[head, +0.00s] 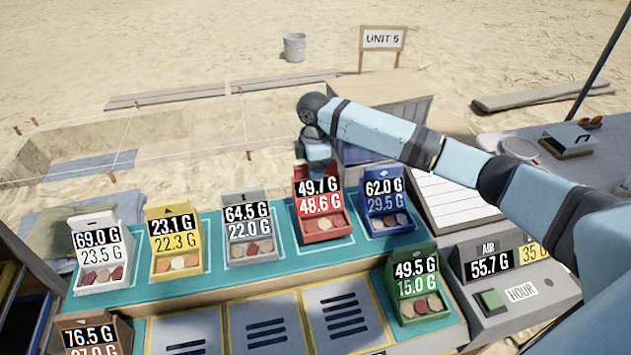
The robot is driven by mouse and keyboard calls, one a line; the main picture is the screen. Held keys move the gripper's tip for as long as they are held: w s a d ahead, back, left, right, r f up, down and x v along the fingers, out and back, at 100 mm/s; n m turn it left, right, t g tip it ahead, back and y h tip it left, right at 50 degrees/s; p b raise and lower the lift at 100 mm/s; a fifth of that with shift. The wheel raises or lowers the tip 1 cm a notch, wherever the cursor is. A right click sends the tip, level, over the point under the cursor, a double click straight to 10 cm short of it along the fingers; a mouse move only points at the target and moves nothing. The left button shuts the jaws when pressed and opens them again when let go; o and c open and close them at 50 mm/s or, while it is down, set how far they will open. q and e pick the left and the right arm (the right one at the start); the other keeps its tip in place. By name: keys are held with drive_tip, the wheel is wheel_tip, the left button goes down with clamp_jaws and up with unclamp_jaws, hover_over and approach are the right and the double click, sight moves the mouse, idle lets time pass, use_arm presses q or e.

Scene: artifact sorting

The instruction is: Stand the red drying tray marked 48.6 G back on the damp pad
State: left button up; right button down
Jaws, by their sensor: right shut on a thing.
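The red drying tray (328,237) has a label reading 49.7 G in white on black above 48.6 G on red, with several sherds in it. It looks upright, at the back row on the teal mat (285,255). My right gripper (318,168) reaches down from above and is shut on the tray's tall back panel. The fingertips are partly hidden behind the label. I cannot tell whether the tray's underside touches the mat, or which surface is the damp pad. My left gripper is not in view.
A blue tray (392,231) stands close on the right, a grey tray (252,258) on the left. Yellow (178,276) and white (102,287) trays stand farther left. A green tray (424,318) and brown tray (120,330) are nearer. A console (510,290) reads AIR 55.7 G.

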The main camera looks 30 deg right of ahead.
sight(316, 182)
drive_tip(key=shift+f, duration=2.2)
drive_tip(key=c, duration=1)
unclamp_jaws()
drive_tip(key=shift+f, duration=0.15)
drive_tip(key=r, duration=1.2)
drive_tip(key=shift+w+d+r, duration=0.1)
drive_tip(key=shift+w+r, duration=0.1)
drive_tip(key=shift+w, duration=0.15)
drive_tip(key=shift+f, duration=0.1)
